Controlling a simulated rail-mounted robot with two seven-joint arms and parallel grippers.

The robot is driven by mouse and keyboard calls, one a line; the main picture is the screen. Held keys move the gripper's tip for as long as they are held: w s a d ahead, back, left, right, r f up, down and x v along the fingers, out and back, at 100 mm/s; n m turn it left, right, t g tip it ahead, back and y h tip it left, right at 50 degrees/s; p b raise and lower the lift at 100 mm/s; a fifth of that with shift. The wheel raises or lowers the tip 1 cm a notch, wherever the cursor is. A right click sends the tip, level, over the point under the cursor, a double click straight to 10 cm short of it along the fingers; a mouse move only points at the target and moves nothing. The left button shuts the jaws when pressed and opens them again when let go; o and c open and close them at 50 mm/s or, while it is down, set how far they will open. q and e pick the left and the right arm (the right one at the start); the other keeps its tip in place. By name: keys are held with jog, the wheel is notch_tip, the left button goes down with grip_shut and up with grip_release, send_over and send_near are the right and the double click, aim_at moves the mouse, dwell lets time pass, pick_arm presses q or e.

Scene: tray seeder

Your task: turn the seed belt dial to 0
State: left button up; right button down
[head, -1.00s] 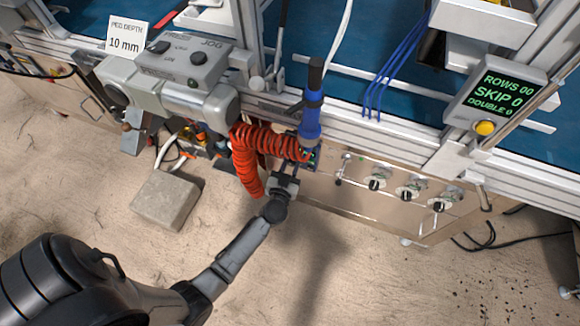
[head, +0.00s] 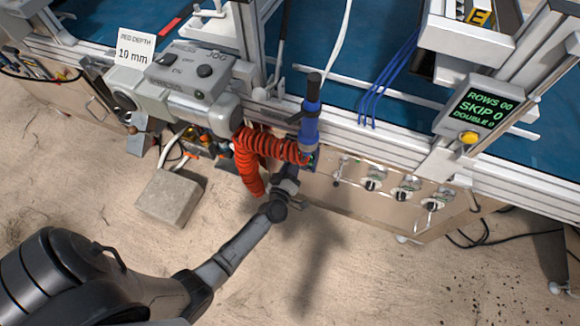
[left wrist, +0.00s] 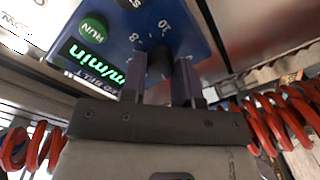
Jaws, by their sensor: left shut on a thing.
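The seed belt panel is a small blue box (left wrist: 199,25) in the left wrist view, with a green RUN button (left wrist: 93,28) and a lit display (left wrist: 90,62) ending in "m/min". Its dark dial (left wrist: 160,57) sits between the fingers of my left gripper (left wrist: 168,75), which is shut on it. Numbers including 8 and 10 show around the dial; its pointer cannot be made out. In the head view my left gripper (head: 290,174) is at the panel below the blue-handled tool, and the dial is hidden there. My right gripper is not in view.
An orange coiled hose (head: 247,160) hangs close beside my left gripper, with a blue-handled tool (head: 309,130) above. A grey block (head: 170,196) lies on the floor. A counter display (head: 482,107) reads SKIP 0.

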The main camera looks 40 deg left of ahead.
pick_arm(q)
jog(key=n+b, duration=0.1)
jog(key=n, duration=0.9)
jog(key=shift+n+h, duration=0.4)
jog(key=shift+n, duration=0.3)
jog(key=o, duration=0.9)
jog(key=shift+o, duration=0.2)
